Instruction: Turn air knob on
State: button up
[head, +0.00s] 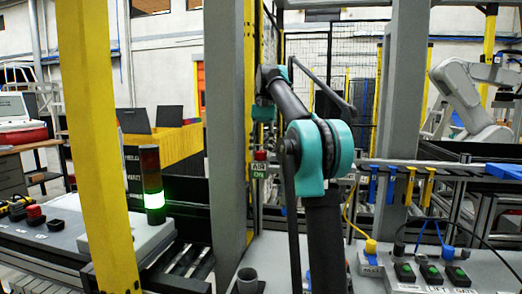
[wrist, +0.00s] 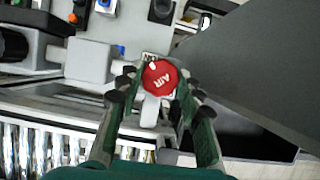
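The air knob (wrist: 160,78) is a round red cap with white "AIR" lettering and a small white mark near its rim. In the wrist view it sits on a pale fitting between the two fingers of my gripper (wrist: 157,90). The fingers are apart, one on each side of the knob. The right finger looks very close to its edge; I cannot tell if it touches. In the head view the small red knob (head: 260,155) shows above an "AIR ON" sign (head: 259,170), left of my arm. My fingertips cannot be made out there.
A grey post (head: 225,130) stands just left of the knob, and a large grey panel (wrist: 255,75) fills the right of the wrist view. A lit green stack light (head: 154,190) is at left. Button boxes (head: 432,275) sit at lower right. Metal rollers (wrist: 50,145) lie at lower left.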

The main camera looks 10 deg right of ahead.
jog(key=o, duration=0.4)
